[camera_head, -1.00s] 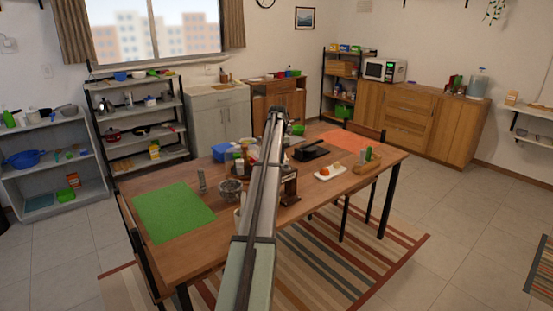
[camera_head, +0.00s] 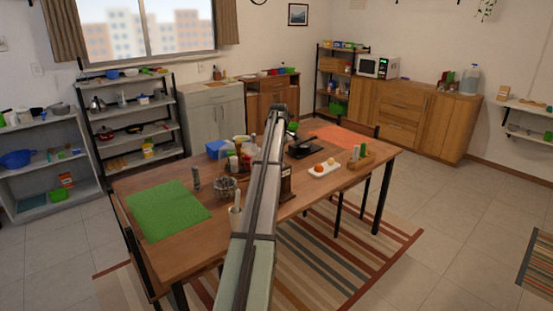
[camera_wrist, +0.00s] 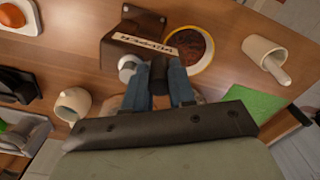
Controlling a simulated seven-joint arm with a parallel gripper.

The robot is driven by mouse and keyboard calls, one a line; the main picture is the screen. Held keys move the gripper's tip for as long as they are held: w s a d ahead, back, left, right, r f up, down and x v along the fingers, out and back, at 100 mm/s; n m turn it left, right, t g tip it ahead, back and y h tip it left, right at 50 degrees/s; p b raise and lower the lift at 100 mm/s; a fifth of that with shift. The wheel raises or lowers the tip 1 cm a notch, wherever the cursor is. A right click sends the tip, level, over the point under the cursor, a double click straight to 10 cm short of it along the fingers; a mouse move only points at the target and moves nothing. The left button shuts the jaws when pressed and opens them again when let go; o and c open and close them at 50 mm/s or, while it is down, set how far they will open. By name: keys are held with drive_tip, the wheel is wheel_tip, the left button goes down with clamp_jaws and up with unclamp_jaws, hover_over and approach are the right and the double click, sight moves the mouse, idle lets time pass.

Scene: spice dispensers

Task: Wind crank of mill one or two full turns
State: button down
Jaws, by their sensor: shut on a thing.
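The mill (camera_wrist: 130,50) is a dark brown box with a pale label, its lettering upside down in the wrist view. In the head view the mill (camera_head: 286,184) stands on the table, partly behind my arm. My gripper (camera_wrist: 158,78) has its two blue fingers on either side of a dark crank knob (camera_wrist: 158,70), shut on it. A pale round knob (camera_wrist: 127,67) shows beside the left finger. The rest of the crank is mostly hidden by the fingers. In the head view my arm hides the gripper.
A bowl of reddish-brown spice (camera_wrist: 193,48) sits close right of the mill. A white mortar with pestle (camera_wrist: 258,50) lies farther right, near the green mat (camera_wrist: 255,104). A small pale pot (camera_wrist: 74,102) is at left. The wooden table (camera_head: 222,224) has free room along its front.

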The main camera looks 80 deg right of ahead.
drive_tip(key=shift+s+n, duration=0.2)
drive_tip(key=shift+n, duration=0.3)
drive_tip(key=c, duration=1.2)
unclamp_jaws()
wheel_tip(320, 180, up, 14)
drive_tip(key=shift+f, duration=0.1)
